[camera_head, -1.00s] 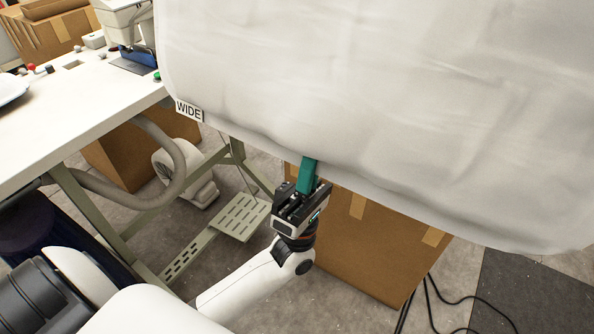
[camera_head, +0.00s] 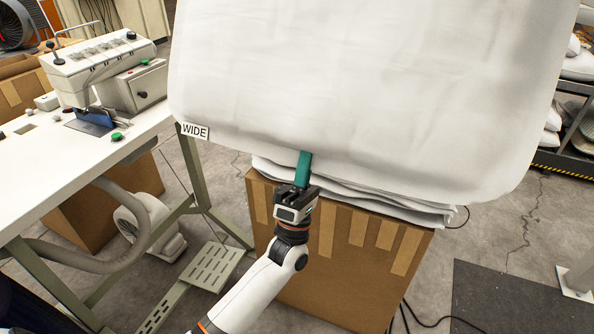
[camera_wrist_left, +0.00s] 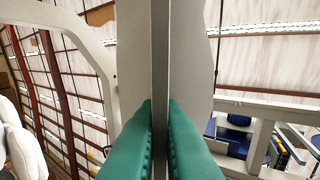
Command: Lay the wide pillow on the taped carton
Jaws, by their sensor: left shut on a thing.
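The wide pillow (camera_head: 370,80) is a large white pillow with a "WIDE" label at its lower left corner. My left gripper (camera_head: 304,165) is shut on its lower edge and holds it up, tilted toward the head camera. The taped carton (camera_head: 340,265) stands on the floor below, brown with several tape strips. Flat white pieces (camera_head: 360,195) lie stacked on its top, partly hidden by the pillow. My right gripper is out of view.
A white sewing table (camera_head: 60,160) with a machine (camera_head: 105,70) stands at left, its pedal (camera_head: 212,268) near the carton. A rack (camera_head: 575,130) with white pillows is at the right. Black cables and a dark mat (camera_head: 520,295) lie on the floor at right.

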